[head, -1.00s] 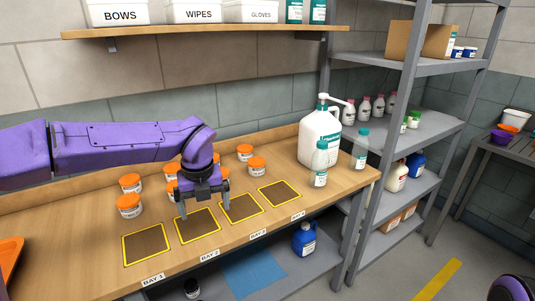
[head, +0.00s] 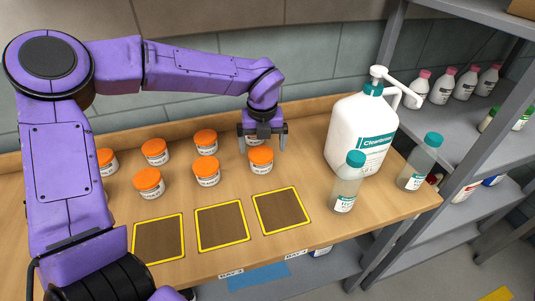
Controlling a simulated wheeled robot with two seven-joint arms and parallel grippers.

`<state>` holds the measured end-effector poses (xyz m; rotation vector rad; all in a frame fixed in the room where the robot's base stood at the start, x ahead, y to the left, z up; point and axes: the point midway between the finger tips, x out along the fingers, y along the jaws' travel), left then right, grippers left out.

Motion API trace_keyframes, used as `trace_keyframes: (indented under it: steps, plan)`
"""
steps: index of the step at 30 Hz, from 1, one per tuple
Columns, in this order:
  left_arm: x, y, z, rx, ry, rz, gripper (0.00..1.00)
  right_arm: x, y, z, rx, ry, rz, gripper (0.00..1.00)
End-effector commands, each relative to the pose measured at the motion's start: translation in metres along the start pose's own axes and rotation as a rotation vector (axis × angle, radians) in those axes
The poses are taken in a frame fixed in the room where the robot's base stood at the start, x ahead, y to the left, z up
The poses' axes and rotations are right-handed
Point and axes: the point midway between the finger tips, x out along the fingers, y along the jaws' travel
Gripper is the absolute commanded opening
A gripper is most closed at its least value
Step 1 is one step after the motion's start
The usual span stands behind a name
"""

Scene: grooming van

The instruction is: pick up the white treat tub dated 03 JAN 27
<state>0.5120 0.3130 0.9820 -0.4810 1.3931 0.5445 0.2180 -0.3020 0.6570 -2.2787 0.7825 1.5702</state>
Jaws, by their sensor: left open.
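Several white tubs with orange lids stand on the wooden counter in the head view; their small label print is too blurred to read a date. My left gripper (head: 263,145) is open and points down at the back right of the group. A tub (head: 256,140) shows between its fingers, its lid mostly hidden by the gripper. Another tub (head: 261,167) stands just in front of the fingers. Other tubs stand to the left: a back one (head: 206,149), a middle one (head: 207,177), a far-left back one (head: 155,159) and a front one (head: 149,190). My right gripper is out of view.
A large white pump jug (head: 345,135) stands right of the gripper, with two clear teal-capped bottles (head: 345,190) (head: 417,168) near it. Yellow-edged dark bays (head: 222,226) lie empty along the counter's front. A grey shelf rack (head: 455,128) stands at the right.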

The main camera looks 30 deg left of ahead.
Motion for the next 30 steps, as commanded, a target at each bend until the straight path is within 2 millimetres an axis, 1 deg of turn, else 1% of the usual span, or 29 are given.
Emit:
trace_keyframes:
  steps: [1,5,9,12,15,20,23,24,25,26,30]
  plan:
    - [0.007,0.001,0.001,-0.002,0.002,0.002,1.0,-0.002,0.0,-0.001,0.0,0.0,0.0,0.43]
    - [0.021,0.002,0.002,-0.004,0.003,0.003,1.0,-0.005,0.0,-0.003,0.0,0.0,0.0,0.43]
    - [0.045,0.002,0.006,-0.003,0.004,0.005,1.0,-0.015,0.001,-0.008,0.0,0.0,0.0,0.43]
    - [0.062,0.001,0.006,-0.003,0.002,0.002,1.0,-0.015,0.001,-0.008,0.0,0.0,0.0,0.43]
    - [0.069,0.0,0.006,-0.004,0.0,-0.001,1.0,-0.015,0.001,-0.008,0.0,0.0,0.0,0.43]
    - [0.069,0.0,0.006,-0.004,-0.001,-0.001,1.0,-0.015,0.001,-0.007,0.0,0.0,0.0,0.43]
    - [0.069,0.0,0.006,-0.003,-0.001,-0.001,0.71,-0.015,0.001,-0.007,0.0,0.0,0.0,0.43]
    - [0.069,0.0,0.006,-0.003,-0.001,-0.001,0.58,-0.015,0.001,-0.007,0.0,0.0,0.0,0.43]
    - [0.069,0.0,0.006,-0.003,-0.001,-0.001,0.48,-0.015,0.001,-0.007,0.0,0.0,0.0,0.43]
    - [0.069,0.0,0.006,-0.003,-0.001,-0.001,0.43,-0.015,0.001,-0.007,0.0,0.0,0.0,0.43]
    - [0.069,0.0,0.006,-0.003,-0.001,-0.001,0.43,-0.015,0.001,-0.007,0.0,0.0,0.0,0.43]
